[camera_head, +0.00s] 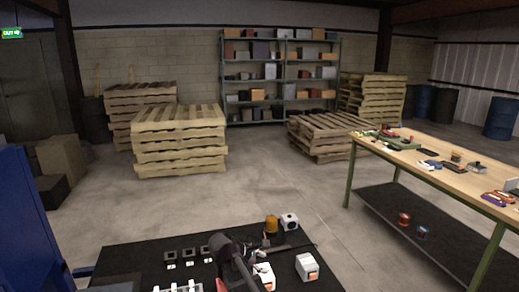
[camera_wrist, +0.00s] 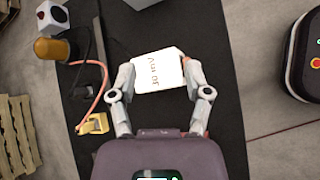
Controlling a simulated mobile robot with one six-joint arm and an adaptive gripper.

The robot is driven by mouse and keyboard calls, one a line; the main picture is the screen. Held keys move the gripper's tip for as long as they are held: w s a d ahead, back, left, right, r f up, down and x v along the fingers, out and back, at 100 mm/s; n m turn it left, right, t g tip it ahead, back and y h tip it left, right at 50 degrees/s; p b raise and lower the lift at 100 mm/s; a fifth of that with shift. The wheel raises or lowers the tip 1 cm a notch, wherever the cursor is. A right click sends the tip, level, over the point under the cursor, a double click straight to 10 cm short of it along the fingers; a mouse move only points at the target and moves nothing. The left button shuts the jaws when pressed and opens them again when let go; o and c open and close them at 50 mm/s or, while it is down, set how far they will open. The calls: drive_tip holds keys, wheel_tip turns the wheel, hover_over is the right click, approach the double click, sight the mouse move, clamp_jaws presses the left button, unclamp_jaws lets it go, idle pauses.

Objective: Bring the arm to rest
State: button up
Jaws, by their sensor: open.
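My gripper (camera_wrist: 160,88) is open in the wrist view, its two fingers spread apart at the middle of the frame. A white box-like part (camera_wrist: 162,70) with reddish lettering lies on the black mat beyond and partly between the fingertips. I cannot tell whether the fingers touch it. In the head view my dark arm reaches over the black surface (camera_head: 130,258) at the bottom; the gripper's fingers are not clear there.
An amber dome (camera_wrist: 50,48), a white cube (camera_wrist: 53,16) and a yellow connector (camera_wrist: 95,124) with an orange cable lie on the left. A white block (camera_head: 307,266) stands at the right. A workbench (camera_head: 440,168) is farther right. Pallets (camera_head: 180,140) stand behind on open floor.

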drive_tip(key=s+d+f+m+g+y, duration=0.2)
drive_tip(key=s+d+m+y, duration=0.2)
drive_tip(key=s+d+m, duration=0.4)
drive_tip(key=s+d+f+m+g+y+p, duration=0.1)
drive_tip(key=s+d+f+m+g+y, duration=0.1)
drive_tip(key=s+d+m+y, duration=0.2)
drive_tip(key=shift+s+d+f+m, duration=0.3)
drive_tip(key=shift+s+d+m, duration=1.7)
drive_tip(key=shift+m, duration=0.9)
drive_tip(key=shift+w+d, duration=0.1)
drive_tip(key=shift+w, duration=0.05)
